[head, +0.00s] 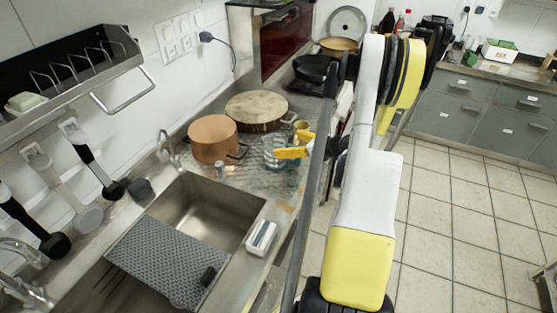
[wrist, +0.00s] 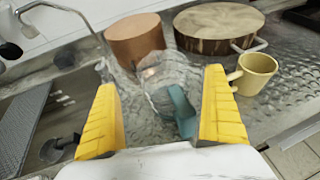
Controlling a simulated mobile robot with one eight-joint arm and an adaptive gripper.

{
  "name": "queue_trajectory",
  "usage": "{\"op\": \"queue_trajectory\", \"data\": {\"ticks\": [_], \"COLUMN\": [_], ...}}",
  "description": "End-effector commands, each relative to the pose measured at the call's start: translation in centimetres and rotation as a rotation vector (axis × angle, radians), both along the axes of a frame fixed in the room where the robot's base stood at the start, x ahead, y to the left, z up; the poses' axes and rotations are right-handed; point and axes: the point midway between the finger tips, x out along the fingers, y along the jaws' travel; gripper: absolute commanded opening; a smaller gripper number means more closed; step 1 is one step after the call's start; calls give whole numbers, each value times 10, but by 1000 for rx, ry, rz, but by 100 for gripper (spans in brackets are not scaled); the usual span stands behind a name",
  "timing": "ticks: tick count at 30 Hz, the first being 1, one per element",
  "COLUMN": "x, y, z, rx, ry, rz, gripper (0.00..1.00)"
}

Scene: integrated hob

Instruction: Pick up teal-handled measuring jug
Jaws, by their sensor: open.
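The teal-handled measuring jug (wrist: 161,88) is clear, with a teal handle (wrist: 181,112) facing my gripper in the wrist view. It stands on the wet-looking metal drainer. It also shows in the head view (head: 271,158), partly hidden behind a yellow finger. My gripper (wrist: 160,84) is open, with one yellow finger to each side of the jug in the wrist view. The handle appears between the fingers, nearer the right one. I cannot tell whether either finger touches it. In the head view my gripper (head: 293,143) is at the jug's right side.
A copper pot (wrist: 134,40) and a round wooden board (wrist: 218,27) stand behind the jug. A yellow mug (wrist: 255,74) is close to the right finger.

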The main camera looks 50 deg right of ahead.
Motion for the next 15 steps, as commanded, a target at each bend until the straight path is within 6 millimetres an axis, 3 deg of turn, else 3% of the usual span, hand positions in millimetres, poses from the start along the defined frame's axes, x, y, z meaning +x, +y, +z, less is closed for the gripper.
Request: {"op": "queue_trajectory", "data": {"ticks": [15], "x": [55], "y": [-1], "z": [-32], "rx": [0], "ry": [-1], "rz": [0], "gripper": [100]}}
